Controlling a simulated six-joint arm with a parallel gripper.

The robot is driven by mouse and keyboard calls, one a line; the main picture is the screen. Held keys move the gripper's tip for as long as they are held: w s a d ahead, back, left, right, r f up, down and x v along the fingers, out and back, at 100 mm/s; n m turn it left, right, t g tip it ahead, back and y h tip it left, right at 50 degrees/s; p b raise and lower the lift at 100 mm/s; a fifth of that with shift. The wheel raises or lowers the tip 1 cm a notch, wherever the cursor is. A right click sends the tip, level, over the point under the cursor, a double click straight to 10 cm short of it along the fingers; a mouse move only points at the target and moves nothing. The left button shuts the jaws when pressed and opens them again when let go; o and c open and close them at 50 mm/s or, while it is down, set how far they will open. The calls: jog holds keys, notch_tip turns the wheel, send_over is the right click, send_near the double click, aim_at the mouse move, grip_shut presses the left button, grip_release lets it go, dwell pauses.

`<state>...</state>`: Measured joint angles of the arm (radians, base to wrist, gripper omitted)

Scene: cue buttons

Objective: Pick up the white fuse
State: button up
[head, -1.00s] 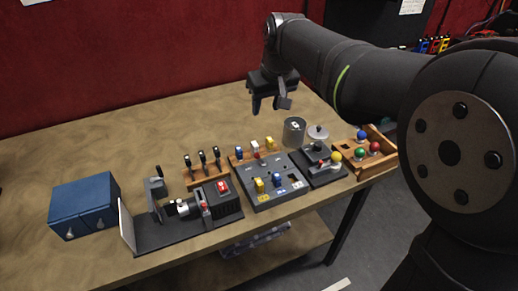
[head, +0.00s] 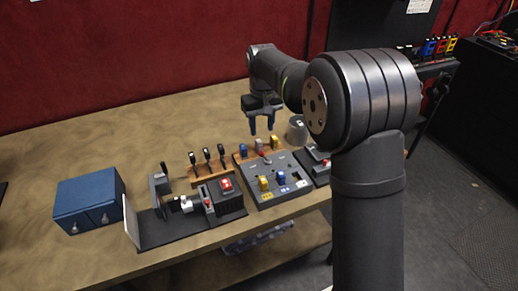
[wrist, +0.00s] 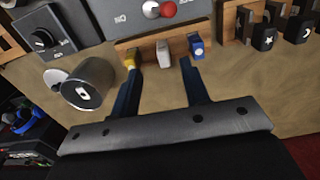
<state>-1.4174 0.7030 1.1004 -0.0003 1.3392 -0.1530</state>
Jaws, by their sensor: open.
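The white fuse (head: 258,144) stands in a wooden rack between a blue fuse (head: 243,149) and a yellow fuse (head: 275,142). In the wrist view the white fuse (wrist: 163,53) shows between my two fingertips, with the yellow fuse (wrist: 131,58) by the left finger and the blue fuse (wrist: 196,47) by the right. My gripper (head: 262,129) is open and empty, pointing down just behind and above the rack. It also shows in the wrist view (wrist: 160,68). Whether a finger touches a neighbouring fuse cannot be told.
A grey panel (head: 292,190) with coloured plugs lies in front of the rack. Black-handled levers (head: 207,158) stand to its left. A metal can (head: 296,130) stands to its right. A blue two-door box (head: 88,200) is far left. The table behind the rack is clear.

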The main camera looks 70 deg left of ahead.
aim_at(261, 144)
jog(key=f, duration=0.9)
jog(key=shift+a+f, duration=0.2)
jog(key=shift+a, duration=0.1)
grip_shut()
